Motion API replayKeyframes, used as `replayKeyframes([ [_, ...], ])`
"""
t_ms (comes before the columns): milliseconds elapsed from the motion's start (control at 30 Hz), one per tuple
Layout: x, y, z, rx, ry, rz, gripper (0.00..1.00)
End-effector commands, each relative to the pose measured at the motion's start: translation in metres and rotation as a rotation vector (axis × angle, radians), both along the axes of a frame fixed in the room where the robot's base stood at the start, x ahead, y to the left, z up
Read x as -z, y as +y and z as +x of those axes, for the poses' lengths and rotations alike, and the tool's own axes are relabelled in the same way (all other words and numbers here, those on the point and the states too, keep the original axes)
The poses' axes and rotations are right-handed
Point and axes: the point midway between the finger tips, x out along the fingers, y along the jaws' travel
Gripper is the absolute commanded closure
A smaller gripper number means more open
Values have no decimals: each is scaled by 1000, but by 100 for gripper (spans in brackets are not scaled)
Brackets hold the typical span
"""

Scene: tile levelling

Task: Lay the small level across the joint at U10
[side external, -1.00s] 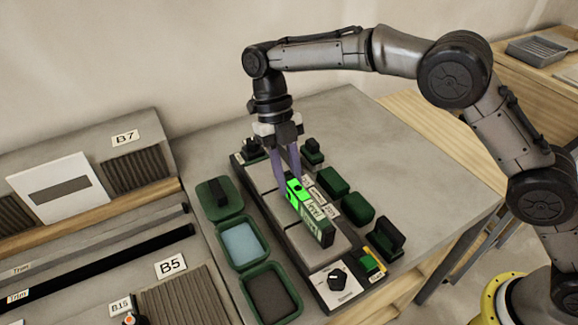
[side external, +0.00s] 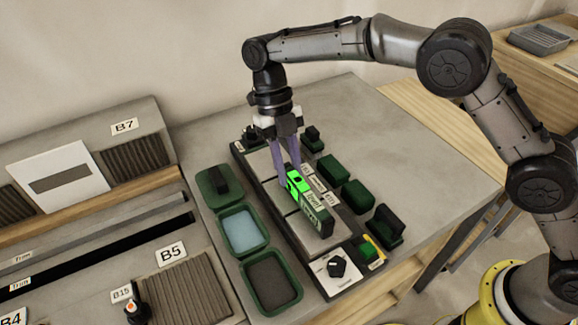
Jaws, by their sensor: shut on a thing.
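The small level is a dark green bar (side external: 313,213) with a bright green part on top near the fingers. My gripper (side external: 289,178) is shut on the level at its far end, its purple fingers pointing down. The level lies lengthwise over the grey tiles (side external: 292,228) in the dark tray-like fixture. A joint between the tiles shows beside the level. I cannot tell whether the level touches the tiles. The U10 label cannot be read; small white labels along the fixture are too small.
Green containers (side external: 270,282) stand left of the fixture, one with a light blue pad. Several dark green blocks (side external: 357,196) stand on its right. A white panel with a black knob (side external: 337,266) is at its near end. Bare grey table (side external: 420,165) lies to the right.

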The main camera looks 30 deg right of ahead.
Motion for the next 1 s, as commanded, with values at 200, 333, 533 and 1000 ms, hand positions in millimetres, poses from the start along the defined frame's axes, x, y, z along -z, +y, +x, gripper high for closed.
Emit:
replayKeyframes([
  [200, 1, 0, 0, 0, 0, 0, 64],
  [333, 1, 0, 0, 0, 0, 0, 41],
  [533, 1, 0, 0, 0, 0, 0, 38],
  [1000, -38, 1, 17, 1, -3, 2, 38],
])
